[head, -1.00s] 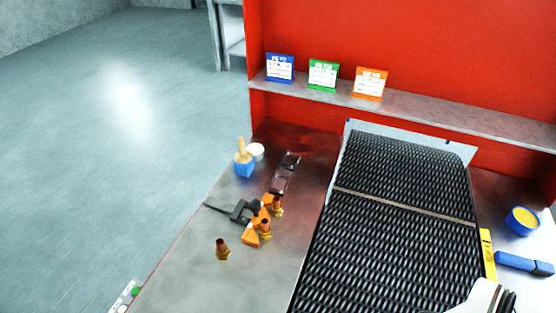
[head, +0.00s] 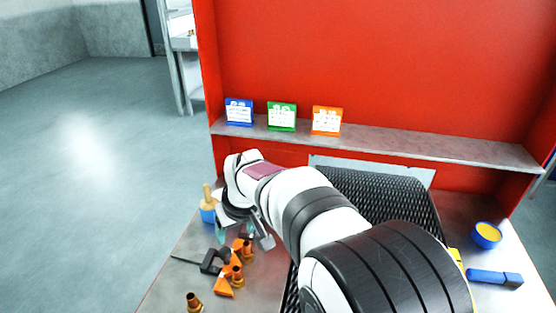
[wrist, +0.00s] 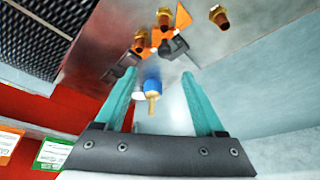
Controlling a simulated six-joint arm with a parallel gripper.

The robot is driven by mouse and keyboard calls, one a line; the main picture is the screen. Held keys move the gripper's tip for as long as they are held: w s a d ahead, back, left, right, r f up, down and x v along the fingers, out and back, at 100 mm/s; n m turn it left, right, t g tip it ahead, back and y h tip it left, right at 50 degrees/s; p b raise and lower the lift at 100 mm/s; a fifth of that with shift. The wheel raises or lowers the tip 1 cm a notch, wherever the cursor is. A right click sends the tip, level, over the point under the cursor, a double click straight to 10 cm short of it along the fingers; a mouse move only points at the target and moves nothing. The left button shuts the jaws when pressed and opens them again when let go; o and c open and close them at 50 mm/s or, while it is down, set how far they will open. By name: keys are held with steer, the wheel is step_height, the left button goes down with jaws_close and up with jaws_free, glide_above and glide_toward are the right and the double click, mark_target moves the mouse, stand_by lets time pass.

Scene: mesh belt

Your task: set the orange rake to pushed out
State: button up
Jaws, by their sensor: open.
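The orange rake (head: 224,287) lies on the left part of the table, with a black piece (head: 211,262) and a thin dark rod stretching left from it. Its orange parts also show at the top of the wrist view (wrist: 183,16). Brown-and-gold cone-like pieces (head: 193,302) stand beside it, two of them close against the orange parts. My gripper (head: 236,230) is open and empty above the table, just behind the rake. In the wrist view its teal fingers (wrist: 158,75) are spread wide. The arm hides part of the table behind the rake.
A blue block with a wooden handle (head: 208,212) stands behind the rake, at the table's left edge. The dark mesh belt (head: 385,192) is right of it, partly behind my arm. A shelf (head: 380,147) holds blue, green and orange cards. A yellow-filled bowl (head: 487,235) and blue tool (head: 495,278) lie right.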

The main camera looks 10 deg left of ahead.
mark_target(226, 251)
steer(key=shift+n, duration=0.3)
steer(key=x, duration=0.5)
steer(key=a+x, duration=0.1)
steer(key=x, duration=0.5)
steer(key=a+x, duration=0.1)
steer(key=x, duration=0.5)
steer(key=shift+w+r, duration=0.25)
jaws_close()
